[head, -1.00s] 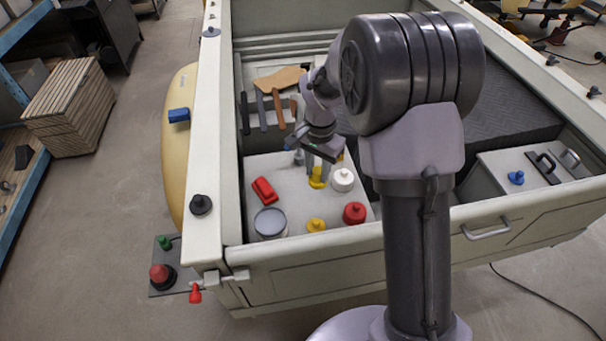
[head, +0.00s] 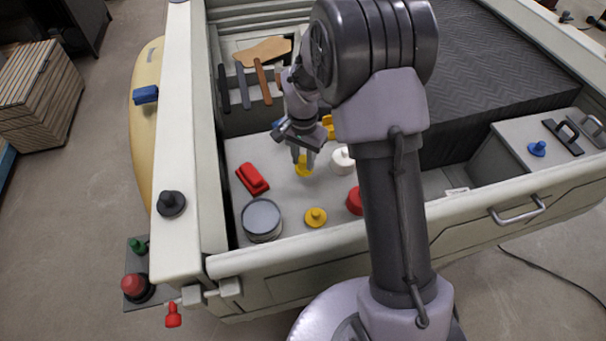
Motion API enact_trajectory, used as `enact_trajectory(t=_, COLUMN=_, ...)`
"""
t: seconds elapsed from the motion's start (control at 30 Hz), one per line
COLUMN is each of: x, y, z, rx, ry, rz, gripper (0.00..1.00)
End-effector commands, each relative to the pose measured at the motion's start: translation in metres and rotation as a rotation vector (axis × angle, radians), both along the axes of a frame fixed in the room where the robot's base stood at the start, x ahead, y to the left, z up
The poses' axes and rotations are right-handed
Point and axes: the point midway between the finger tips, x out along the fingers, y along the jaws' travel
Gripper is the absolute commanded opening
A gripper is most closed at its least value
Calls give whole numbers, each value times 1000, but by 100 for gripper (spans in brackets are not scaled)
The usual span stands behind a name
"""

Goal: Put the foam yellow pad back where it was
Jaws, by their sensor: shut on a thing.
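My gripper (head: 304,160) is over the light grey top of the corner compartment in the head view, pointing down. Its fingers are shut on a small round yellow pad (head: 303,171), which is at or just above the grey surface; I cannot tell if it touches. A second yellow piece with a knob (head: 316,217) stands nearer the front edge. Another yellow thing (head: 328,126) shows behind the gripper, partly hidden by my arm. I cannot make out foam texture on any of them.
A white knobbed piece (head: 342,161) stands right of the gripper. A red one (head: 355,201) is partly behind my arm. A red block (head: 252,179) and round grey tin (head: 262,219) lie left. Tools with handles (head: 262,82) stand behind. The pale side wall (head: 183,230) rises at left.

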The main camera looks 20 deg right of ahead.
Motion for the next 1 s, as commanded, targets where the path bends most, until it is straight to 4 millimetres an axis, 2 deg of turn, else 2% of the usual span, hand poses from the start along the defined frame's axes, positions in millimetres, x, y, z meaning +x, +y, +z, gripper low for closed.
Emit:
enact_trajectory(t=0.23, x=0, y=0, z=-42, rx=1, ry=1, rz=0, gripper=0)
enact_trajectory(t=0.57, x=0, y=0, z=-46, rx=0, ry=-1, rz=0, gripper=0)
enact_trajectory(t=0.6, x=0, y=0, z=-47, rx=0, ry=-1, rz=0, gripper=31)
enact_trajectory(t=0.7, x=0, y=0, z=-46, rx=1, ry=-1, rz=0, gripper=51)
enact_trajectory(t=1.0, x=0, y=0, z=-42, rx=1, ry=-1, rz=0, gripper=51)
